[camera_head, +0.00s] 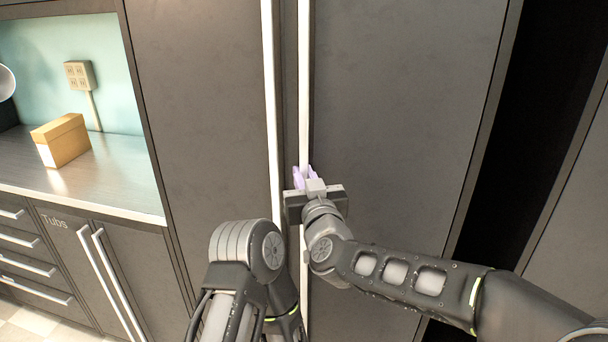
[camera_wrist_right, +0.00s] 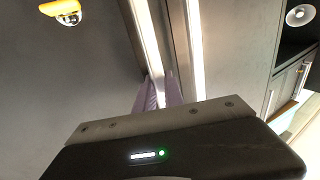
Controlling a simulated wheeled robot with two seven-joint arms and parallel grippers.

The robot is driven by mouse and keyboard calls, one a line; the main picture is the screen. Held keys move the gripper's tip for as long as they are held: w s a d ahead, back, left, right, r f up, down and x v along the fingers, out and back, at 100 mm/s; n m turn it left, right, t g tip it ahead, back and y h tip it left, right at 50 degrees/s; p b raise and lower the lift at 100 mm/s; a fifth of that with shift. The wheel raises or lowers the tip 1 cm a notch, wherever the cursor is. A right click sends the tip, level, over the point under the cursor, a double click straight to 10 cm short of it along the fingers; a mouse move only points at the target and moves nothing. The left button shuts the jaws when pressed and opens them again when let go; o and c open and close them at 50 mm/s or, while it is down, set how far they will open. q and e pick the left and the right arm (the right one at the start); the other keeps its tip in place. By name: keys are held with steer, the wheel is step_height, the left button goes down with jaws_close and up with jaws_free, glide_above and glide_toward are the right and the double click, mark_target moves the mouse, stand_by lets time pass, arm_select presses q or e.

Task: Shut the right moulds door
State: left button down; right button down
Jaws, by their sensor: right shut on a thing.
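A tall dark grey door (camera_head: 400,110) fills the right middle of the head view, with a long pale vertical handle (camera_head: 305,70) along its left edge. I take it as the right moulds door; no moulds label shows. My right gripper (camera_head: 304,177) is shut on this handle, with its light purple fingers on either side of the bar. In the right wrist view the handle (camera_wrist_right: 145,40) runs down between the purple fingers. My left gripper is out of view.
A second tall door (camera_head: 200,100) with its own pale handle (camera_head: 270,80) stands close on the left. Further left are a counter (camera_head: 110,185) with a cardboard box (camera_head: 61,140) and a cupboard marked Tubs (camera_head: 85,240). My left arm is low, near the handles. A dark space (camera_head: 540,110) lies right.

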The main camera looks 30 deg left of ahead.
steer(key=shift+w+d, duration=0.1)
steer(key=shift+w, duration=0.05)
steer(key=c, duration=1.5)
jaws_free()
steer(key=shift+o, duration=0.2)
steer(key=shift+w, duration=0.15)
steer(key=shift+d, duration=0.1)
steer(key=b+v, duration=0.2)
steer(key=v, duration=0.6)
steer(key=shift+s+a, duration=0.25)
steer(key=shift+a, duration=0.05)
